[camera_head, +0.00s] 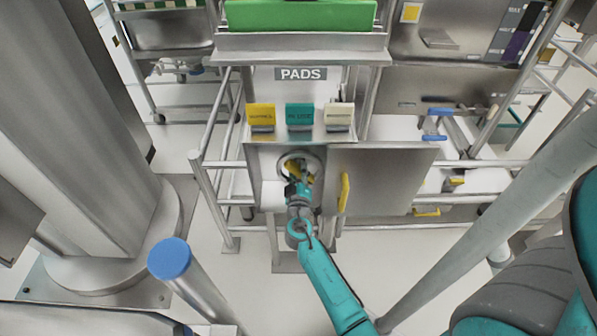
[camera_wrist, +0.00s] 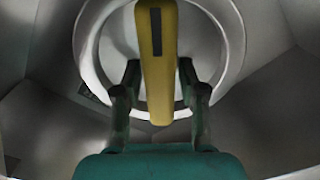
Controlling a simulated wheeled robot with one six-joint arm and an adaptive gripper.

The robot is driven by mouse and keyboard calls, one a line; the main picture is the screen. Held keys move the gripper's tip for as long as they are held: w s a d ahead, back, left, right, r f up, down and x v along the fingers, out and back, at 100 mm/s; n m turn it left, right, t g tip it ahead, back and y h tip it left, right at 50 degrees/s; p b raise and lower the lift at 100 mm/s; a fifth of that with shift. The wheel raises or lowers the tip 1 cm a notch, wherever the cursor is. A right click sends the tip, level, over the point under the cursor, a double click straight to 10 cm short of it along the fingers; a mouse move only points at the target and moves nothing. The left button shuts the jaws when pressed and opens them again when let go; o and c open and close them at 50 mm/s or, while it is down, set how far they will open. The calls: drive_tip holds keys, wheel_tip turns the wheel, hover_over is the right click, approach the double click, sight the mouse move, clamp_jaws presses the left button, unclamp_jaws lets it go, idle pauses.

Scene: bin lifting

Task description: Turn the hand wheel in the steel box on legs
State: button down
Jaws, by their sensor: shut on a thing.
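The steel box (camera_head: 265,187) stands on legs in the middle of the head view, with its door (camera_head: 385,180) swung open to the right. The door has a yellow handle (camera_head: 344,193). Inside the round opening is the hand wheel, with a pale ring (camera_wrist: 84,62) and a yellow bar (camera_wrist: 157,60) with a dark stripe in the wrist view. My gripper (camera_wrist: 158,100) reaches into the opening, and its two fingers are shut on the yellow bar, one on each side. In the head view my gripper (camera_head: 298,178) hides much of the wheel.
Yellow, teal and cream blocks (camera_head: 299,117) stand on the ledge above the box, under a PADS sign (camera_head: 303,74). Metal rails (camera_head: 212,205) flank the box. A blue-capped post (camera_head: 170,258) stands at the front left. Pale floor is free left of the box.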

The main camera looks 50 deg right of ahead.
drive_tip(key=n, duration=0.7)
drive_tip(key=shift+w+a+f, duration=0.1)
drive_tip(key=shift+f, duration=0.1)
drive_tip(key=n, duration=0.6)
drive_tip(key=shift+f+n, duration=0.2)
drive_tip(key=shift+n, duration=0.2)
drive_tip(key=n, duration=0.7)
drive_tip(key=shift+f, duration=0.2)
drive_tip(key=n, duration=0.6)
drive_tip(key=shift+s+d+f+n, duration=0.1)
drive_tip(key=shift+s+d+n, duration=0.1)
drive_tip(key=shift+s+n, duration=0.1)
drive_tip(key=c, duration=0.9)
unclamp_jaws()
drive_tip(key=v, duration=1.2)
